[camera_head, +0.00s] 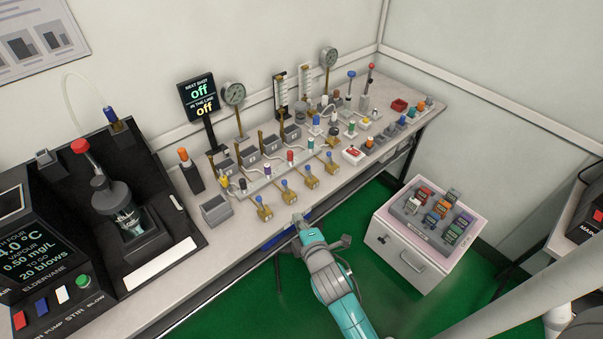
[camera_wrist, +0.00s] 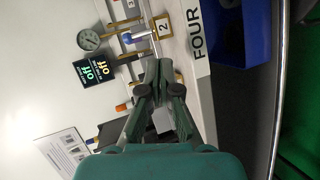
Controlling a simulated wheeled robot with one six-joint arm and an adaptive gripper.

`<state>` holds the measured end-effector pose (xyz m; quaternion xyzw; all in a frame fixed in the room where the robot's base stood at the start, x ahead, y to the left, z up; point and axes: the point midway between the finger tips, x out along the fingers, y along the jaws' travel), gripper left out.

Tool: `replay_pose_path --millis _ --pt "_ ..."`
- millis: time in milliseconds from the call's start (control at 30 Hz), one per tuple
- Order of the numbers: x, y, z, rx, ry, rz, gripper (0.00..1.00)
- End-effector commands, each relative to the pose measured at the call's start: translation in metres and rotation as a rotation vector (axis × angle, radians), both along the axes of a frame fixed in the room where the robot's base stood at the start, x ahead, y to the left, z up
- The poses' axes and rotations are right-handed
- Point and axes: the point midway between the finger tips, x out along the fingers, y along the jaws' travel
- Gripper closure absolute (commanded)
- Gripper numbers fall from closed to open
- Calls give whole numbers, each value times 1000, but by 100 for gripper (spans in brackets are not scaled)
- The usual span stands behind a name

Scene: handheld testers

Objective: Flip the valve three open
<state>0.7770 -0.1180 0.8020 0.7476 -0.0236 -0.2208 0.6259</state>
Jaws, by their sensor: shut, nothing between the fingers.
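A row of brass valves with blue handles stands along the front of the bench in the head view. The third from the left (camera_head: 310,178), which I take as valve three, sits right of the second valve (camera_head: 287,192). In the wrist view a plate marked 2 (camera_wrist: 163,27) shows beside a blue handle (camera_wrist: 136,38), and a plate that looks like 3 (camera_wrist: 130,4) is cut off at the top edge. My gripper (camera_head: 298,219) is shut and empty at the bench's front edge, apart from the valves. Its fingers (camera_wrist: 160,66) point toward the valve row in the wrist view.
A display reading "off" (camera_head: 199,97) and a gauge (camera_head: 233,93) stand behind the valves. A white cabinet (camera_head: 410,262) with coloured blocks stands right of my arm. Green floor is open in front.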

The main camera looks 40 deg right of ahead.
Motion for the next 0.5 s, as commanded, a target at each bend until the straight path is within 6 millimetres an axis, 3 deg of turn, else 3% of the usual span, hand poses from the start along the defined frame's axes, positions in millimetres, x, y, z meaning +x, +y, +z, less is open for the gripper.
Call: replay_pose_path --millis 33,200,500 --pt "15 -8 7 -38 8 -5 100" --pt "48 -31 22 -155 53 -16 100" --pt "72 -49 36 -244 95 -25 100"
